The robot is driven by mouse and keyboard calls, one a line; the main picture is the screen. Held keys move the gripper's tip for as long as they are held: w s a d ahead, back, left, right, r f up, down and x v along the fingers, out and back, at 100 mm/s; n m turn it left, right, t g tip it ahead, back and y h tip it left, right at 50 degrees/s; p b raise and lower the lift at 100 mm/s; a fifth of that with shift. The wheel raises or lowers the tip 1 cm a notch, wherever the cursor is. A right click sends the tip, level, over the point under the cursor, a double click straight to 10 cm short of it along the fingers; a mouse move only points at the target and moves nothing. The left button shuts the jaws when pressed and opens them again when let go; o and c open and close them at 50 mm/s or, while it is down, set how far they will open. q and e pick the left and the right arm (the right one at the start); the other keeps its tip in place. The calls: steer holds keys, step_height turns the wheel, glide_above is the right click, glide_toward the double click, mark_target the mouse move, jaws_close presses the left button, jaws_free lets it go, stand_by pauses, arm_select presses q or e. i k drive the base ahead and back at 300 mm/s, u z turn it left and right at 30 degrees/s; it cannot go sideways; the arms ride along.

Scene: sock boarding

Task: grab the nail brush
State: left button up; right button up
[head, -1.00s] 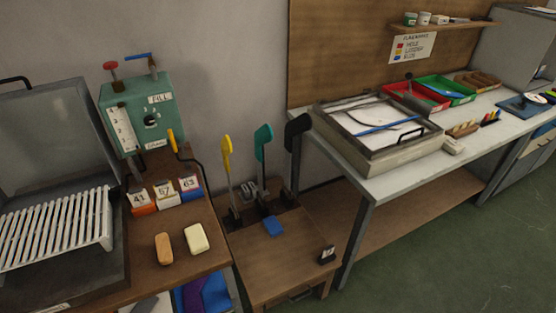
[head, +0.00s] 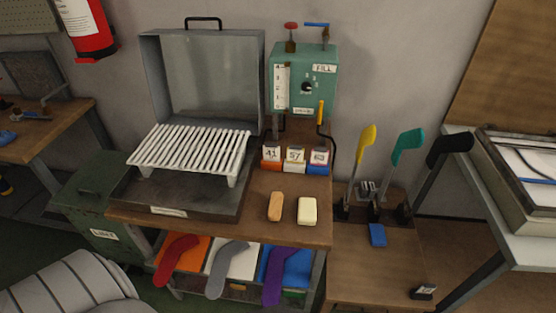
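A small tan wooden block (head: 275,206), which looks like the nail brush, lies near the front of the brown bench (head: 245,226). Its bristles cannot be made out. A cream block (head: 307,211), like a bar of soap, lies just to its right with a small gap between them. Neither of my grippers is in view, and nothing is touching the tan block.
A slatted white rack (head: 190,149) in an open grey metal box stands left of it. Behind are numbered boxes (head: 294,158) and a green FILL unit (head: 304,80). Red, grey and purple socks (head: 228,268) hang from bins below. Coloured paddles (head: 407,146) stand on the right.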

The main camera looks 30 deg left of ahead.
mark_target(275, 211)
steer(key=u, duration=3)
steer(key=k, duration=1.2)
steer(key=z, duration=2.3)
steer(key=i, duration=0.5)
steer(key=u, duration=0.1)
